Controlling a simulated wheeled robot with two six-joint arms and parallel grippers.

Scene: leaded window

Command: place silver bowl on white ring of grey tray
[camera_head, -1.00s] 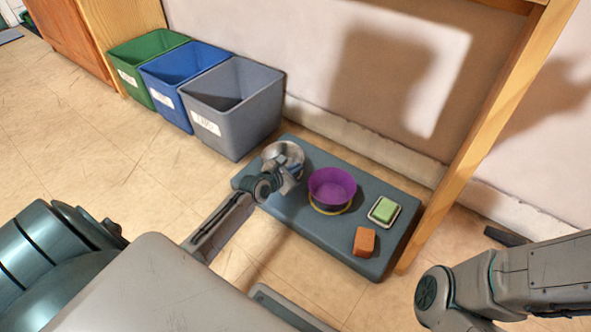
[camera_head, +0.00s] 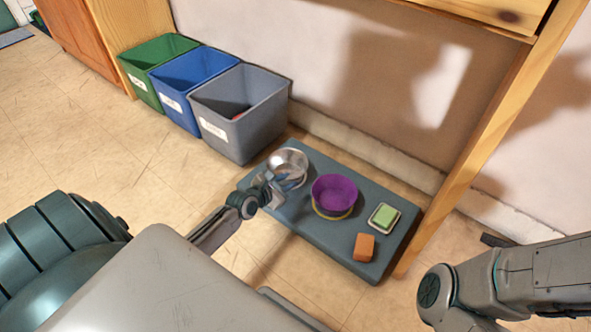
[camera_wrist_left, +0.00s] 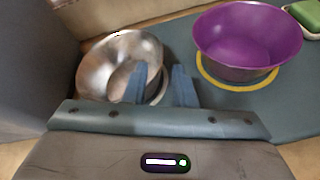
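My left gripper (camera_head: 275,189) is at the bowl's near side. In the left wrist view its two fingers (camera_wrist_left: 162,86) are apart, the left one overlapping the bowl's wall and the right one just outside it. I see no grip on the bowl. My right gripper is out of view.
A purple bowl (camera_head: 335,191) stands on a yellow ring (camera_head: 333,216) to the right. A green block in a small dish (camera_head: 384,216) and an orange block (camera_head: 364,247) lie farther right. Green (camera_head: 158,70), blue (camera_head: 192,88) and grey bins (camera_head: 240,112) stand behind left. A wooden leg (camera_head: 470,165) rises at right.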

